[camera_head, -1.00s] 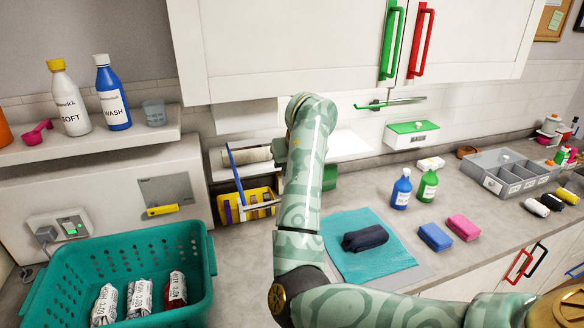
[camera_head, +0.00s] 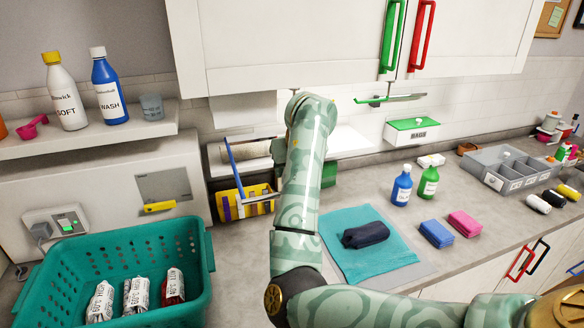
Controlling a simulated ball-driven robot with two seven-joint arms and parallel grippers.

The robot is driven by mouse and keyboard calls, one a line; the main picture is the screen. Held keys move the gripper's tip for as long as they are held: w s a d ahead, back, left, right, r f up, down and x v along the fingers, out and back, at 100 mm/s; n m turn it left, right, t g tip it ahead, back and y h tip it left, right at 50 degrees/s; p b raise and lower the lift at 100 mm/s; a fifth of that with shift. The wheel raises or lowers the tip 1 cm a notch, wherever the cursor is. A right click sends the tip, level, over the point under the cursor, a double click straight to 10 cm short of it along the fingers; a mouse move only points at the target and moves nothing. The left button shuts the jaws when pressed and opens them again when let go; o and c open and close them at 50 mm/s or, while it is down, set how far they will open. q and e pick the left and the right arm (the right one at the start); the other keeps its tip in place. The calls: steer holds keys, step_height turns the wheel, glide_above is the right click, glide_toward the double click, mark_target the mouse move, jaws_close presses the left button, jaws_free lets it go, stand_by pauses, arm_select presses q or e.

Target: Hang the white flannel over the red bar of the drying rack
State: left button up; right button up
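My patterned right arm comes in from the lower right and rises in the middle of the picture. Its upper end stands in front of the area under the wall cabinet, and its gripper is hidden behind the arm. My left gripper is out of the picture. I cannot pick out the white flannel for sure. A small white folded or boxy item (camera_head: 431,160) lies at the back of the counter.
A teal basket (camera_head: 115,252) with several packets stands lower left. A yellow caddy (camera_head: 258,207) is behind my arm. A teal cloth (camera_head: 388,262) bears a dark rolled item (camera_head: 366,234). Blue (camera_head: 402,185) and green (camera_head: 428,182) bottles stand right. A shelf (camera_head: 85,139) juts out left.

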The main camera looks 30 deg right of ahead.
steer(key=p+v, duration=0.6)
steer(key=v, duration=1)
steer(key=shift+s, duration=0.2)
steer(key=shift+a, duration=0.15)
